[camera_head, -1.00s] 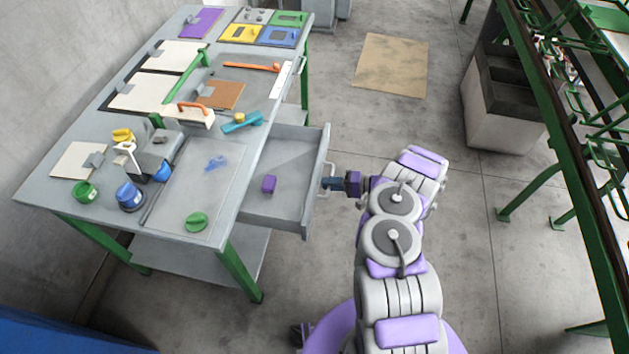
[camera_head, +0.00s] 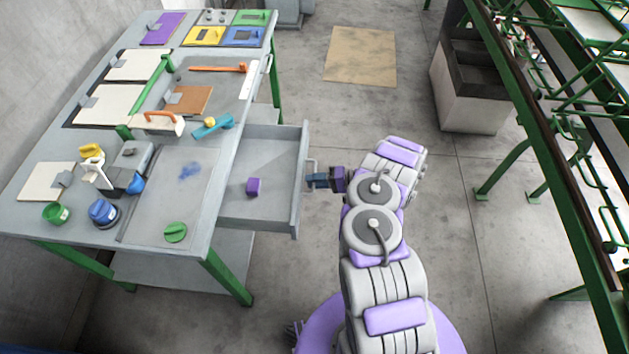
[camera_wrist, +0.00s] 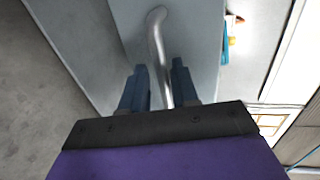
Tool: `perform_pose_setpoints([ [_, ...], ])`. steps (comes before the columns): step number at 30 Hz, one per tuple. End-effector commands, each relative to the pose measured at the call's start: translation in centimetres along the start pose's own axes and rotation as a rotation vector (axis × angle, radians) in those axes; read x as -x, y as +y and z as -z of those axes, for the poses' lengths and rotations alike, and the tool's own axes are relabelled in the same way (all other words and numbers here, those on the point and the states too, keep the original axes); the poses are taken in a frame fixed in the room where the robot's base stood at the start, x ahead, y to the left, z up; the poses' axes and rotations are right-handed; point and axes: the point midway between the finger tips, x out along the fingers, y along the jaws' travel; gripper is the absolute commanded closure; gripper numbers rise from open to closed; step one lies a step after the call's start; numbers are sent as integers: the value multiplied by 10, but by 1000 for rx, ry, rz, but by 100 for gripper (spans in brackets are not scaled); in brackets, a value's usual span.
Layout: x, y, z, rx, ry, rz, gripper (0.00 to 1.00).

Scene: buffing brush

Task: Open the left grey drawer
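The grey drawer (camera_head: 270,205) stands pulled out from the right side of the grey workbench (camera_head: 205,218), in the head view. A small purple block (camera_head: 253,187) lies inside it. Its metal handle (camera_head: 312,164) is on the drawer front and also shows in the wrist view (camera_wrist: 156,27). My gripper (camera_head: 314,181) is at this handle, reaching in from the right. In the wrist view, the handle bar runs between the two blue fingers (camera_wrist: 160,72). The bar lies close to the right finger, and a gap shows at the left finger. The fingers look open around the bar.
The bench top carries an orange-handled brush (camera_head: 160,122), a blue round container (camera_head: 103,213), a green knob (camera_head: 175,232) and several panels. A green-framed rack (camera_head: 560,170) stands at the right. Floor between my arm and the rack is clear.

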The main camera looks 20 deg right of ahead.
Motion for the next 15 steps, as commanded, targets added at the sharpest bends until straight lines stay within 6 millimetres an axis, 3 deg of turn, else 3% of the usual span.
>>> perform_pose_setpoints([
  [8,14,-2,2,2,5,1,71],
  [15,63,-1,1,1,3,-1,71],
])
